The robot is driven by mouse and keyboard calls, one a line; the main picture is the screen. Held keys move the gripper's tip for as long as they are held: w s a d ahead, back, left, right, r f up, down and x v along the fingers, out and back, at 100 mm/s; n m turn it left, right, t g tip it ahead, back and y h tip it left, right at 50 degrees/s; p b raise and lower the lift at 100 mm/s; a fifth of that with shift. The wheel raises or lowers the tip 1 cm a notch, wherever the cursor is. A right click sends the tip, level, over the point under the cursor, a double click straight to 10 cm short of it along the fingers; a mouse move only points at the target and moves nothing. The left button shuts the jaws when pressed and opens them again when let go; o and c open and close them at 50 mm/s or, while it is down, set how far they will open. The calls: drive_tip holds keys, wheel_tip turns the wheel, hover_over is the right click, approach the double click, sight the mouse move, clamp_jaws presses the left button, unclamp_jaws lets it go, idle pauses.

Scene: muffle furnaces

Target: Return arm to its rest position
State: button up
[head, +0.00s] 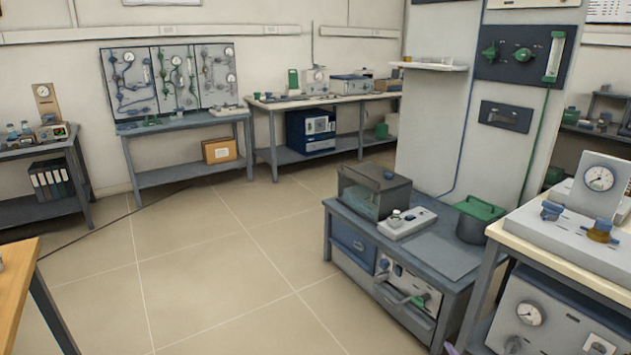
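Neither my arm nor my gripper shows in the head view, so its pose and whether it is open or shut are hidden. A low grey-blue bench (446,258) stands right of centre against a pale column (462,110). On the bench are a dark glass-sided box (373,190), a small white instrument (407,223) and a green-lidded pot (478,219). A unit with a green handle (410,298) sits in the front of the bench.
A wooden table corner (15,275) is at the lower left. A white-topped bench (575,245) with a gauge stands at the right. Benches with equipment (185,122) line the back wall. The tiled floor (210,260) between is open, with a dark cable (100,232) at left.

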drive_tip(key=s+a+f+m+g+p, duration=0.25)
drive_tip(key=s+a+p, duration=0.2)
drive_tip(key=a, duration=0.45)
drive_tip(key=s+a+f+m+g+p, duration=0.25)
drive_tip(key=a+g+p, duration=0.2)
drive_tip(key=a, duration=0.35)
drive_tip(key=s+a+m+g+p, duration=0.1)
drive_tip(key=s+a+m+g, duration=0.1)
drive_tip(key=s, duration=0.7)
drive_tip(key=s+a+m+g+y+p, duration=0.1)
drive_tip(key=s+a+m+g, duration=0.2)
drive_tip(key=s+g, duration=0.3)
drive_tip(key=s+a+m+g+p, duration=0.1)
drive_tip(key=s+a+g, duration=0.3)
drive_tip(key=s, duration=1)
drive_tip(key=shift+s+a+f+m, duration=0.25)
drive_tip(key=shift+a+m, duration=0.25)
drive_tip(key=shift+m, duration=0.3)
